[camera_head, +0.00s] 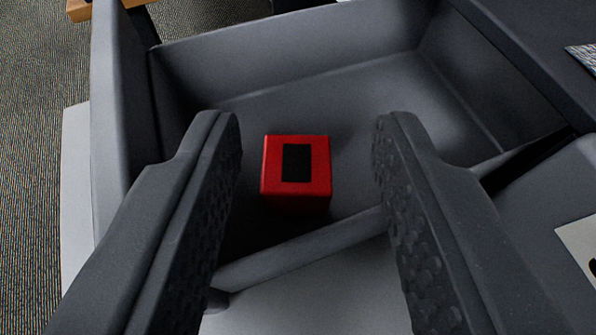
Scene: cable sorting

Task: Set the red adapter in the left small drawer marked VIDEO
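The red adapter (296,205), a red block with a black rectangle on its near-facing top, is inside an open dark grey drawer (290,52). It appears to rest on the drawer floor near the front wall. My gripper (305,140) is open above the drawer, one finger on each side of the adapter. Clear gaps show between the adapter and both fingers. No VIDEO label can be read on this drawer from here.
A white label (580,245) with a dark mark, cut off by the picture edge, is on a grey front at right. A dark top surface (530,40) lies at upper right. Carpet (40,150) shows at left. The drawer's back part is empty.

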